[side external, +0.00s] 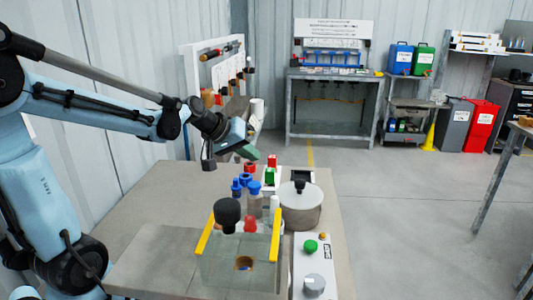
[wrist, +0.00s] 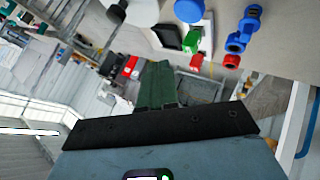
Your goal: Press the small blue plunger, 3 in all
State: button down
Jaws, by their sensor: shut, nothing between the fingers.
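My gripper (side external: 247,152) has green fingers, shut and empty. It hangs in the air above the far part of the bench, pointing right and slightly down. In the wrist view its fingers (wrist: 156,85) point up the picture, apart from everything. A cluster of small blue pump parts (side external: 237,187) stands on the bench below it; it also shows at the upper right of the wrist view (wrist: 243,30). A larger blue cap (side external: 254,187) tops a bottle beside it and shows as a blue disc (wrist: 189,9). I cannot tell which blue part is the small plunger.
A grey pot (side external: 301,208) is to the right. A clear box with yellow edges (side external: 203,235) and a black-knobbed part (side external: 228,214) are in front. A tool rack (side external: 191,85) stands behind my gripper.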

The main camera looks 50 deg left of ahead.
aim_at(251, 185)
dwell(0.7)
notch_tip(251, 185, up, 4)
jog(key=shift+f, duration=0.1)
dwell(0.4)
jog(key=shift+f, duration=4.45)
jog(key=shift+f, duration=0.15)
jog(key=shift+f, duration=0.25)
